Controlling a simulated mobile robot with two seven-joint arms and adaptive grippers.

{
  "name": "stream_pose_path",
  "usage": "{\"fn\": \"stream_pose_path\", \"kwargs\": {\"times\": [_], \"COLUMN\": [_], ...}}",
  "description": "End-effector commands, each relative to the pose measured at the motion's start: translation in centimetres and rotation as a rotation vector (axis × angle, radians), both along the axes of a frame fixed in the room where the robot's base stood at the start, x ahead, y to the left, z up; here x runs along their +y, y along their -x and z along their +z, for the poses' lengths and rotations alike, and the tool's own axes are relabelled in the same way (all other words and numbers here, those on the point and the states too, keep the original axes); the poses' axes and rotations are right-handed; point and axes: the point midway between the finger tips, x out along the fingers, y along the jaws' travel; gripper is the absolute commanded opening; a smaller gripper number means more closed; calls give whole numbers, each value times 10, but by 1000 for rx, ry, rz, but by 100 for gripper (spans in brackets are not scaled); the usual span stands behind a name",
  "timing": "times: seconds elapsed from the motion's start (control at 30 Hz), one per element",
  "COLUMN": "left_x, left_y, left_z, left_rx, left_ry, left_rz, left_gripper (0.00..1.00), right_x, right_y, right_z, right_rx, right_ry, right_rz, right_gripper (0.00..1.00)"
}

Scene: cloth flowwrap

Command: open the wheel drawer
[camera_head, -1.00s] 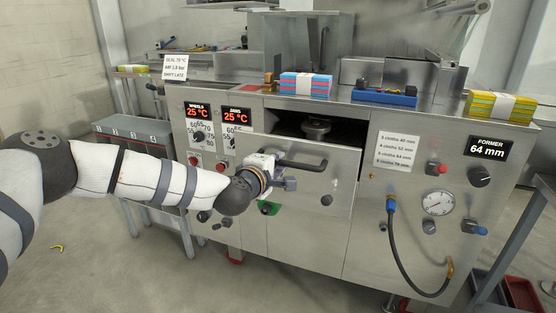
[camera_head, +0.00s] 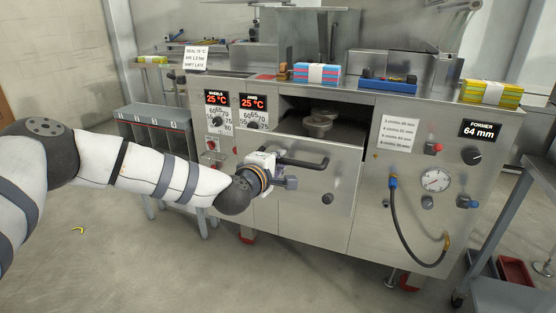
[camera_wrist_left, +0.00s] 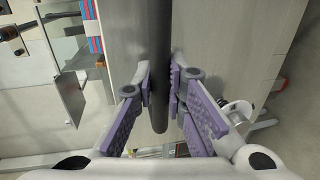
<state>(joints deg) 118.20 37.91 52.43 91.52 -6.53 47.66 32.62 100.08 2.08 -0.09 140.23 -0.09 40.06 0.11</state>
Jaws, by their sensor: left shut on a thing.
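The wheel drawer's front (camera_head: 315,205) is a steel panel on the machine, standing out from it. A dark gap above it shows a round metal wheel part (camera_head: 317,125) inside. The drawer has a dark bar handle (camera_head: 308,163). My left gripper (camera_head: 283,172) is shut on the left part of this handle. In the left wrist view, the purple-padded fingers (camera_wrist_left: 161,85) stand on both sides of the dark bar (camera_wrist_left: 160,50). My right gripper is in neither view.
The machine's right panel carries a gauge (camera_head: 435,180), knobs and a black hose (camera_head: 405,235). Cloth packs (camera_head: 316,73) lie on top. A grey rack (camera_head: 155,130) stands at the left and a cart (camera_head: 500,225) at the right.

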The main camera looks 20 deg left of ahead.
Motion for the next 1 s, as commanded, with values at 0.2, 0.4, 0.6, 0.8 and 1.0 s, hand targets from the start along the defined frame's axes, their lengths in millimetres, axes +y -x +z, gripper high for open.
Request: {"fn": "stream_pose_path", "kwargs": {"times": [0.2,0.4,0.6,0.8,1.0], "left_x": [0,0,1,3,4], "left_y": [0,0,15,68,107], "left_z": [1,0,4,15,23], "left_rx": [-1,-1,-1,0,-1], "left_ry": [0,0,0,1,0], "left_rz": [1,0,-1,-2,0], "left_gripper": [33,33,33,33,33], "right_x": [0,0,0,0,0], "right_y": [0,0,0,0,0], "right_z": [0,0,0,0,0], "right_rx": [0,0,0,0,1], "right_ry": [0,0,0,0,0], "right_rz": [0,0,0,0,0], "right_gripper": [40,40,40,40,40]}}
